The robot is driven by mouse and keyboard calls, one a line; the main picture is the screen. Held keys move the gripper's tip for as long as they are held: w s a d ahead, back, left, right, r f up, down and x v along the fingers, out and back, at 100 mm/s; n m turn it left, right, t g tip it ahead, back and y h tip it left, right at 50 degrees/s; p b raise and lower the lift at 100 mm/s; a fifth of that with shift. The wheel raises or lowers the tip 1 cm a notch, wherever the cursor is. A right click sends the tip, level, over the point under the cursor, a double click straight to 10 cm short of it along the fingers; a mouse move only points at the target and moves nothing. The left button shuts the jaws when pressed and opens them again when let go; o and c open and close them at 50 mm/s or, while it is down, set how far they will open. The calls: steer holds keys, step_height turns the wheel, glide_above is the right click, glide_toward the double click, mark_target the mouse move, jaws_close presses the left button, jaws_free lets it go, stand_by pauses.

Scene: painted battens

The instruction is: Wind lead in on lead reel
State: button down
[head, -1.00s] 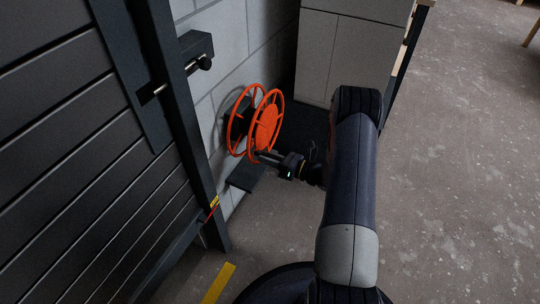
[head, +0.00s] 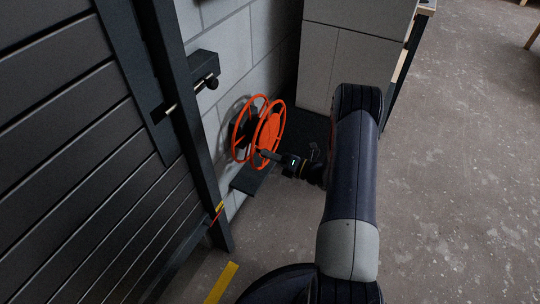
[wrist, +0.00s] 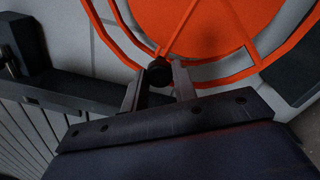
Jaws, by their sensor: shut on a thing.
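The orange lead reel (head: 268,133) is mounted low on the grey block wall, with two spoked rims and a solid orange disc on its near side. It also fills the top of the wrist view (wrist: 205,28). My gripper (head: 264,154) is at the lower part of the reel's near side. In the wrist view my gripper (wrist: 159,78) is shut on a small dark knob (wrist: 159,68) at the reel's rim. The lead itself cannot be made out.
A dark slatted gate (head: 70,150) with a latch box (head: 190,70) stands at the left. A grey cabinet (head: 350,50) is behind the reel. A dark flat plate (head: 250,180) lies below the reel. Open concrete floor (head: 460,170) lies to the right.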

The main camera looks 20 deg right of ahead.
stand_by(0.4)
steer(key=c, duration=1.1)
jaws_free()
steer(key=shift+c, duration=0.2)
steer(key=p+v, duration=0.1)
steer(key=v, duration=0.9)
steer(key=shift+s+d+p, duration=0.25)
steer(key=shift+d+p, duration=0.05)
steer(key=shift+d, duration=0.05)
steer(key=shift+f, duration=0.1)
steer(key=b+x, duration=0.1)
steer(key=x, duration=0.9)
steer(key=shift+w+a+b, duration=0.2)
steer(key=shift+a+b, duration=0.15)
steer(key=shift+b, duration=0.05)
